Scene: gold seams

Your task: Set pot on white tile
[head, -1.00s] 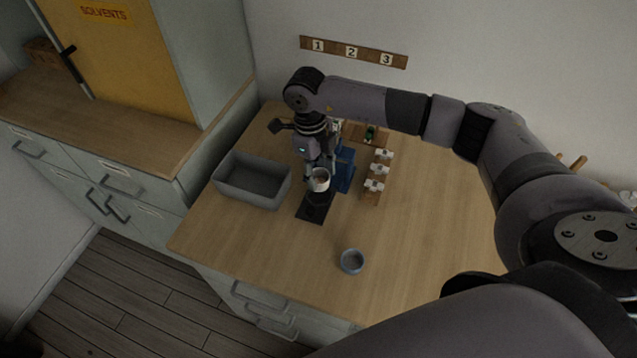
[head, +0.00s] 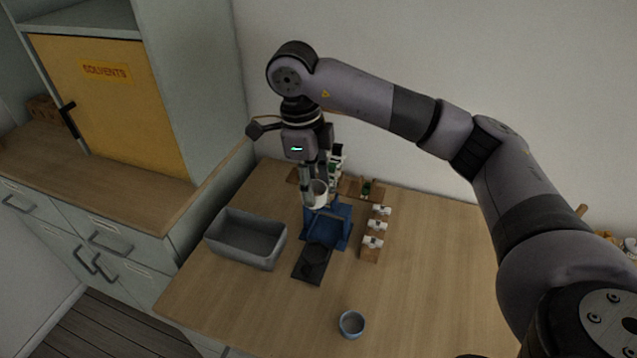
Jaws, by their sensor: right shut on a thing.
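My right gripper (head: 316,187) is shut on a small white pot (head: 319,197), pointing down. The fingers hide part of the pot. I cannot make out a white tile in this view. My left gripper is not in view.
A grey open bin (head: 246,252) stands on the left of the wooden table. A wooden rack with small white items (head: 374,242) is right of the stand. A small blue-grey bowl (head: 351,325) stands near the front. The table's right side is clear.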

